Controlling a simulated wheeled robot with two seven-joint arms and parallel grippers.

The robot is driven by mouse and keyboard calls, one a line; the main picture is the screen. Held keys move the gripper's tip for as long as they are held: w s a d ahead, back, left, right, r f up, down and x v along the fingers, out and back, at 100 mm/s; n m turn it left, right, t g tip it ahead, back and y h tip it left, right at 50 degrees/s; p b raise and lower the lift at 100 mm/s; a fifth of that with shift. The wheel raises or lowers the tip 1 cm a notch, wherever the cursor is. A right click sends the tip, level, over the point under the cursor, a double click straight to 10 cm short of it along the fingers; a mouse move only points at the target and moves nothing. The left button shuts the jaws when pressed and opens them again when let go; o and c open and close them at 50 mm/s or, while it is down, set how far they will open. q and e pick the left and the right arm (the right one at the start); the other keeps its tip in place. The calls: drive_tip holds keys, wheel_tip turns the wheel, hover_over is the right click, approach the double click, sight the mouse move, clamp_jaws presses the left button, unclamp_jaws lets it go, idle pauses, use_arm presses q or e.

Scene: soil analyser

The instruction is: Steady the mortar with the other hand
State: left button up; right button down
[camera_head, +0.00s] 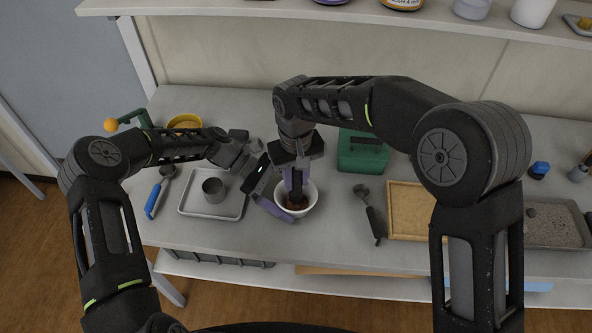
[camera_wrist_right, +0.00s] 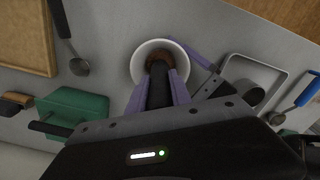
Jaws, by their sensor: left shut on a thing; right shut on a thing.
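The white mortar (camera_head: 312,196) stands on the grey bench with brown material (camera_head: 297,205) inside. In the right wrist view the mortar's rim (camera_wrist_right: 137,62) shows around the same brown material. My right gripper (camera_head: 295,183) is over the mortar, its purple fingers shut on the dark pestle (camera_wrist_right: 158,92), whose lower end is down in the mortar. My left gripper (camera_head: 277,209) comes in low from the left and is shut on the mortar's left side. Its purple finger also shows beside the rim in the right wrist view (camera_wrist_right: 197,52). The exact contact is partly hidden.
A tray (camera_head: 225,212) with a metal cup (camera_head: 213,190) is left of the mortar, with a blue-handled tool (camera_head: 154,198) beyond. A green box (camera_head: 360,158) stands behind right. A dark-handled scoop (camera_head: 373,220) and a wooden board (camera_head: 405,212) lie to the right.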

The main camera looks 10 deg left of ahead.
drive_tip(key=shift+f, duration=0.55)
drive_tip(key=shift+f, duration=0.45)
idle(0.6)
